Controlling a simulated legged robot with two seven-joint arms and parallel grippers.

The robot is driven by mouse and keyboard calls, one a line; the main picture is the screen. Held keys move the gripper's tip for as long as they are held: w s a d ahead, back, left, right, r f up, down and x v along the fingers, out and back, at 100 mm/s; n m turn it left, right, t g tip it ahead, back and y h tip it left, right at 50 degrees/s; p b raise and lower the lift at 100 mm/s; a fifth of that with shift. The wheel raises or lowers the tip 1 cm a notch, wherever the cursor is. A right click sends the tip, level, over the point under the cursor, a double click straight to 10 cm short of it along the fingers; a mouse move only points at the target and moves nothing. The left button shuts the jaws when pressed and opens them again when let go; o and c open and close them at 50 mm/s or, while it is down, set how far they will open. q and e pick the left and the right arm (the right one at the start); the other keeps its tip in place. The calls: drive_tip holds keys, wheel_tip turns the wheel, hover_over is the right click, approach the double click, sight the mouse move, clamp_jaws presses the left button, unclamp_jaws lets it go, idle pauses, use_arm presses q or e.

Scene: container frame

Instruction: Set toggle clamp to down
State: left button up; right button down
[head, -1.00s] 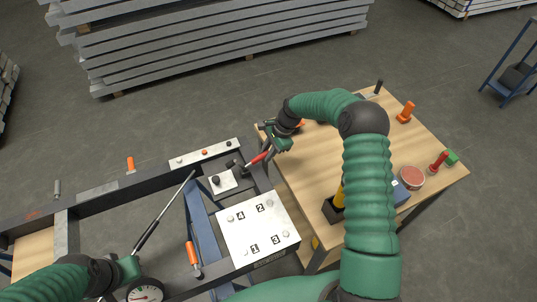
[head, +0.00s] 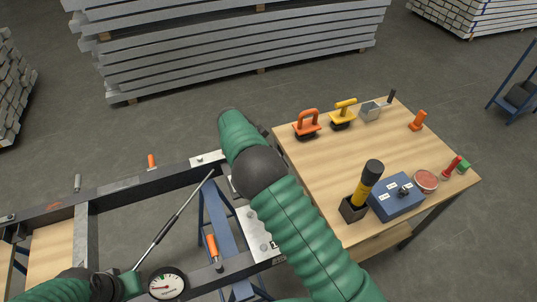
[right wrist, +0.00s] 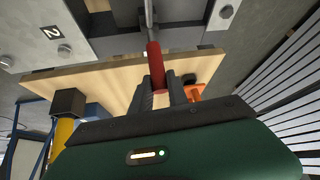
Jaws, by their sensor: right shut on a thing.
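The toggle clamp's red handle (right wrist: 156,62) and metal lever (right wrist: 149,14) show in the right wrist view. My right gripper (right wrist: 160,92) is shut on the red handle, with a finger on each side. The wooden table top lies beyond the handle in that view. In the head view my right arm hides the clamp and the right gripper. My left gripper (head: 130,284) is low at the left, by the lower end of a long rod with a black grip (head: 152,243). I cannot tell whether it holds the rod.
A dark frame (head: 120,192) carries a numbered plate (head: 254,226), an orange-handled tool (head: 211,247) and a dial gauge (head: 167,285). The wooden table (head: 345,165) at right bears an orange-handled tool (head: 306,123), a yellow-handled tool (head: 343,112), a blue box (head: 396,197) and a black holder (head: 353,208).

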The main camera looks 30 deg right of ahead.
drive_tip(key=shift+w+a+h+b, duration=0.15)
drive_tip(key=shift+a+h+b, duration=0.3)
drive_tip(key=shift+h+b, duration=0.45)
drive_tip(key=shift+a, duration=0.15)
drive_tip(key=shift+a+r+h+b, duration=0.15)
drive_tip(key=shift+a+h+b, duration=0.3)
drive_tip(key=shift+a+h, duration=0.1)
use_arm(q)
drive_tip(key=f, duration=0.1)
drive_tip(key=d+f, duration=0.1)
drive_tip(key=f, duration=0.1)
drive_tip(key=shift+s, duration=0.1)
use_arm(e)
drive_tip(key=shift+d, duration=0.1)
drive_tip(key=c, duration=1.6)
unclamp_jaws()
use_arm(q)
drive_tip(key=shift+f, duration=0.1)
use_arm(e)
drive_tip(key=o, duration=0.3)
drive_tip(key=shift+w+f, duration=0.1)
drive_tip(key=shift+f, duration=0.1)
drive_tip(key=shift+r, duration=0.15)
